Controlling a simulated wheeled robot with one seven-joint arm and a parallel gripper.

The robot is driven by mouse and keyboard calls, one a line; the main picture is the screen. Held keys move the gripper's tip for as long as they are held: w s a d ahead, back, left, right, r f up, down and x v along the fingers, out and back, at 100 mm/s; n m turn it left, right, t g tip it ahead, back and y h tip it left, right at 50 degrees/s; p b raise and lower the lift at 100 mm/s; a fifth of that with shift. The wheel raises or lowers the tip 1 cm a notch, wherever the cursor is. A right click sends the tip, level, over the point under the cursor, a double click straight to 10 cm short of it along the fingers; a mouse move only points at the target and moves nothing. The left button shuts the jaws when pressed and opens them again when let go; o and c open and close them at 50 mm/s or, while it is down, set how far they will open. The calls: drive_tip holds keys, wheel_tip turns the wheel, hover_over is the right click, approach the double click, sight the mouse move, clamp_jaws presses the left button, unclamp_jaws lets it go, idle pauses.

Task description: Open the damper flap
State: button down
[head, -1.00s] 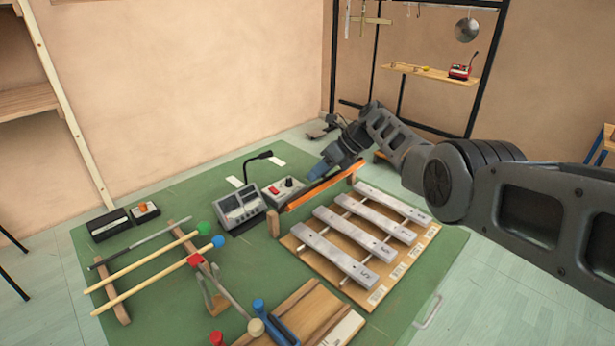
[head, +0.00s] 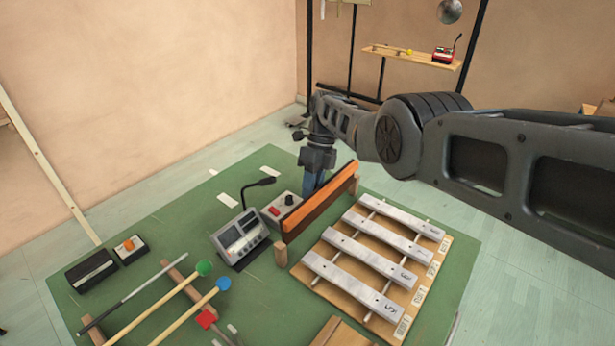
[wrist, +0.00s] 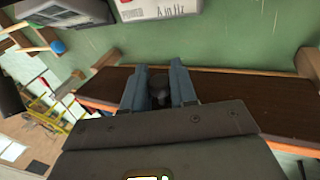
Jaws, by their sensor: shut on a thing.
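The damper flap (head: 322,208) is a long board, orange on its edge and dark brown on its face. It stands steeply up between wooden end posts, along the far-left side of the metal bars (head: 352,274). In the wrist view the flap (wrist: 245,98) runs across the picture. My gripper (head: 312,188) is at the flap's far side, and its fingertips are partly hidden in the head view. In the wrist view my gripper (wrist: 159,92) is shut on a small dark knob (wrist: 159,88) at the flap.
A grey console (head: 240,238) and a small box with a red button (head: 281,210) stand just left of the flap. Mallets (head: 178,309) lie across a wooden rest at the front left.

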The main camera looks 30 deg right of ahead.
drive_tip(key=shift+a+f, duration=0.1)
drive_tip(key=shift+f, duration=0.1)
idle(0.4)
drive_tip(key=c, duration=1)
unclamp_jaws()
drive_tip(key=shift+w, duration=0.1)
drive_tip(key=shift+r, duration=0.1)
drive_tip(key=shift+v, duration=3.85)
drive_tip(key=shift+w, duration=0.1)
